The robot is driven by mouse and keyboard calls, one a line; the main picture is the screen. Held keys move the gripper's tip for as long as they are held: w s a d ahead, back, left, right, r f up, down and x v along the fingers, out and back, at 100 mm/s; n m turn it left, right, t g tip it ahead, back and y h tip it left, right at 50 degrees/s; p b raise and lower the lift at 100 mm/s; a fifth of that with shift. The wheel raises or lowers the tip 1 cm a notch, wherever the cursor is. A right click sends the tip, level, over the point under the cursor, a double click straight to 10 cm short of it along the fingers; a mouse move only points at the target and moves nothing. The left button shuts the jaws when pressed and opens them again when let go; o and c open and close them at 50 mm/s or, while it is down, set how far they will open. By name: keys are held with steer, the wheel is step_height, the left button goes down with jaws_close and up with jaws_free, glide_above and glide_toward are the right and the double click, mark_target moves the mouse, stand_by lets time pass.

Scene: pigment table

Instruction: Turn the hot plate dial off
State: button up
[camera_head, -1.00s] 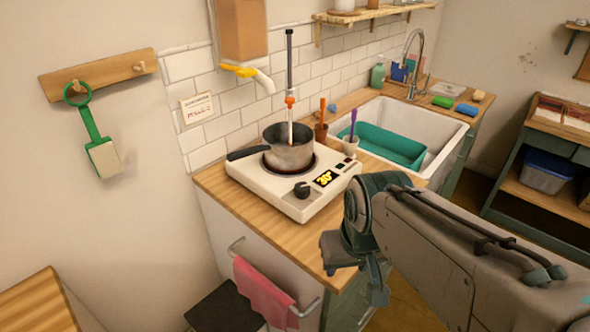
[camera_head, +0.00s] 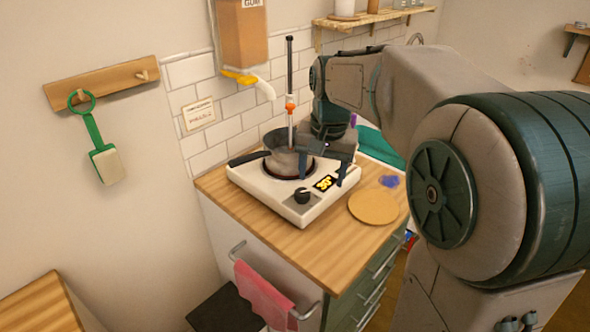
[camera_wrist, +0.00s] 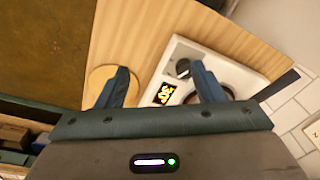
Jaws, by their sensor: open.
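The white hot plate (camera_head: 272,190) stands on the wooden counter, with a lit yellow display (camera_head: 325,183) on its front. Its black dial (camera_head: 302,195) is left of the display. In the wrist view the dial (camera_wrist: 183,68) is beside the right finger, toward the inside of the jaws. A grey pot (camera_head: 285,160) with a dark handle sits on the burner, partly hidden by my gripper. My gripper (camera_head: 322,175) is open and empty, above the right part of the hot plate and pointing down. In the wrist view its two blue fingers (camera_wrist: 160,82) are spread wide.
A round wooden board (camera_head: 373,207) lies on the counter right of the hot plate, with a small blue item (camera_head: 389,181) near it. A thermometer-like rod (camera_head: 290,90) rises from the pot. A pink towel (camera_head: 264,292) hangs in front. The front counter strip is clear.

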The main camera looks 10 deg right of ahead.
mark_target(302, 191)
steer(key=w+a+m+g+p, duration=0.1)
steer(key=w+a+m, duration=0.15)
steer(key=w, duration=0.85)
steer(key=f, duration=0.9)
steer(key=f+p, duration=0.1)
steer(key=f, duration=0.3)
steer(key=shift+d+f, duration=0.25)
steer(key=c, duration=1)
